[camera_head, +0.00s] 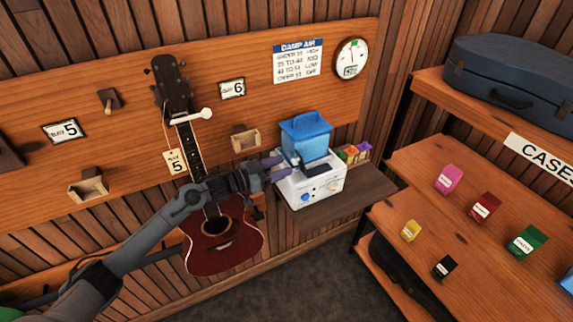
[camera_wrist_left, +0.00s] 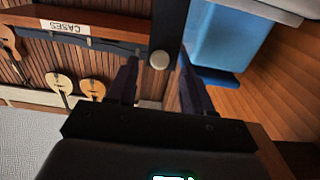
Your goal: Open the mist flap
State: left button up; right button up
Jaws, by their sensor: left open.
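The humidifier (camera_head: 312,190) is a white box with a blue tank (camera_head: 306,135) on top, standing on a small wall shelf. A dark flat piece (camera_head: 322,171) on its top, in front of the tank, looks like the mist flap; it appears to lie flat. My left gripper (camera_head: 277,167) is open beside the box's upper left. In the left wrist view a pale round knob (camera_wrist_left: 159,60) on a dark strip shows between the open fingers (camera_wrist_left: 157,85), with no visible grip on it. The blue tank (camera_wrist_left: 225,40) shows to their right. My right gripper is out of view.
A red guitar (camera_head: 218,235) hangs behind my left forearm. Small coloured packets (camera_head: 353,153) stand right of the humidifier. An empty wooden holder (camera_head: 245,138) is on the wall to its left. Shelves with coloured boxes (camera_head: 485,206) stand at right. The shelf's front (camera_head: 345,205) is clear.

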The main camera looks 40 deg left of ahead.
pick_arm(q)
jog(key=shift+x, duration=1.3)
grip_shut()
